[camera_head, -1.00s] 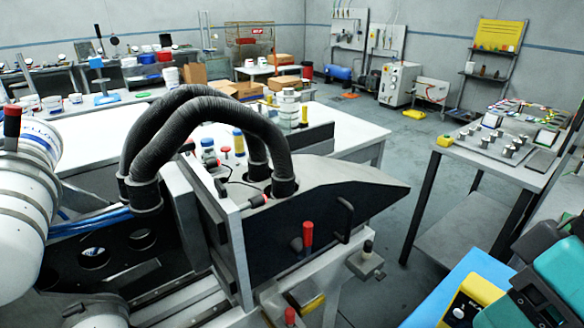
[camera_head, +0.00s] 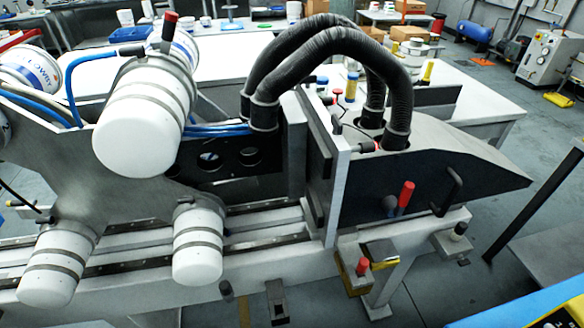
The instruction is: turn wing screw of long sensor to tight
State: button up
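A machine with two thick black ribbed hoses (camera_head: 305,45) fills the middle of the head view. Its dark side panel (camera_head: 345,185) carries a red-capped lever (camera_head: 405,196) and a black bar handle (camera_head: 447,192). Below sit a red knob (camera_head: 363,266) on a yellow-sided block and a dark knob (camera_head: 459,230) on a small bracket at the right. I cannot tell which part is the long sensor or its wing screw, nor how tight any screw is. My gripper is not in view.
Large white banded cylinders (camera_head: 142,120) stand over the machine's left half, with blue tubes (camera_head: 75,88) behind. Pale rails (camera_head: 250,225) run along its front. A white table (camera_head: 480,100) lies behind. Grey floor (camera_head: 420,290) is open at the lower right. A blue and yellow item (camera_head: 520,308) shows at the bottom right.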

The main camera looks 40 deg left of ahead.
aim_at(338, 127)
jog(key=u, duration=0.25)
jog(key=k, duration=0.45)
jog(key=u, duration=0.85)
jog(key=i, duration=0.5)
jog(key=z, duration=0.05)
